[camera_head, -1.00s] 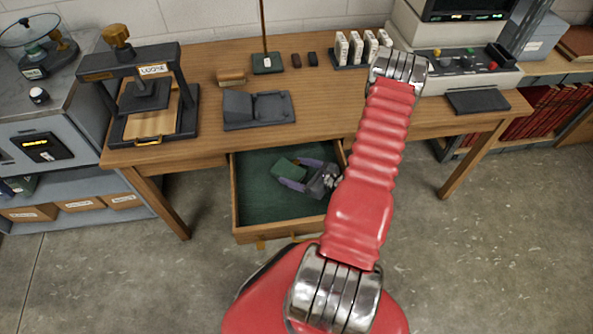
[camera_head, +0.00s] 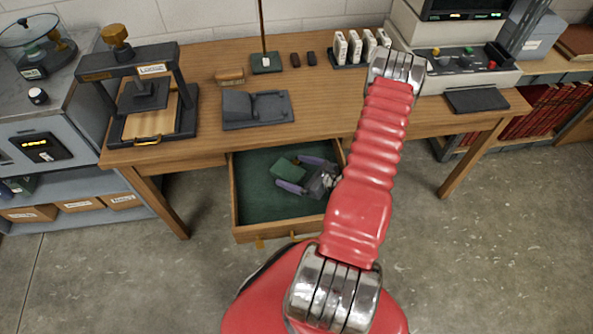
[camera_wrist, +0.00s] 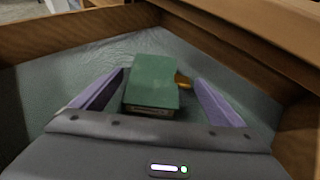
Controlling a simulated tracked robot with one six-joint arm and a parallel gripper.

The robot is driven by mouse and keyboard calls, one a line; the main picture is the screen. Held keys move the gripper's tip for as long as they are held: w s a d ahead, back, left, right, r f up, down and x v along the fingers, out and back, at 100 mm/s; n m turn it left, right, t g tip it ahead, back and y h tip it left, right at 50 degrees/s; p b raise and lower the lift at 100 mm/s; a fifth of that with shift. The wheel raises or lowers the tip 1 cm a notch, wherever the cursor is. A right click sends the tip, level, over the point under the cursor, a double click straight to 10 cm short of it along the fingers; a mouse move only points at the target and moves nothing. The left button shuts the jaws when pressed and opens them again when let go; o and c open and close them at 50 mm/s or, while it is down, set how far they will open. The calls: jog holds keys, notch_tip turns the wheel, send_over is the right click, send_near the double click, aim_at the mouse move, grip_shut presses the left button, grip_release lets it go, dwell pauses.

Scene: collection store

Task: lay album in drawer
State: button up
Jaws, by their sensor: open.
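The green album (camera_head: 286,168) lies in the open desk drawer (camera_head: 237,205), on its green lining. In the wrist view the album (camera_wrist: 151,80) sits between the two purple fingers of my gripper (camera_wrist: 151,92), with a gap on each side. A small yellow-orange part shows at the album's right edge. My gripper (camera_head: 305,173) is open inside the drawer. In the wrist view the drawer's wooden wall (camera_wrist: 70,32) runs around the lining. My red arm hides the drawer's right front corner in the head view.
The desk top (camera_head: 210,75) above the drawer holds a dark cradle (camera_head: 257,109), a press (camera_head: 150,100) at left and a row of white boxes (camera_head: 357,48). The drawer's left and front lining is bare.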

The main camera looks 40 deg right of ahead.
jog(key=v, duration=1.2)
jog(key=shift+r, duration=0.15)
dwell(0.6)
jog(key=shift+a, duration=0.1)
jog(key=shift+w+r, duration=0.2)
jog(key=w+a+r+n+g+y, duration=0.3)
jog(key=w+a+r+n+g, duration=0.1)
jog(key=a+r+n, duration=0.55)
jog(key=w+a+r+n+g+y, duration=0.3)
jog(key=a+r+n+g, duration=0.2)
jog(key=a+r+n, duration=0.5)
jog(key=s+a+r+n+h, duration=0.2)
jog(key=a+r+n+h, duration=0.1)
jog(key=r, duration=0.3)
jog(key=s+a+r+n+h, duration=0.2)
jog(key=s+a+r+n, duration=0.1)
jog(key=r+n, duration=0.3)
jog(key=s+a+r+n+t+h, duration=0.1)
jog(key=s+a+r+n+h, duration=0.1)
jog(key=a+r+n, duration=0.3)
notch_tip(320, 180, up, 3)
jog(key=shift+s+r+h, duration=0.1)
jog(key=shift+s+h, duration=0.1)
jog(key=shift+h, duration=0.6)
jog(key=shift+a, duration=0.1)
jog(key=shift+c, duration=0.4)
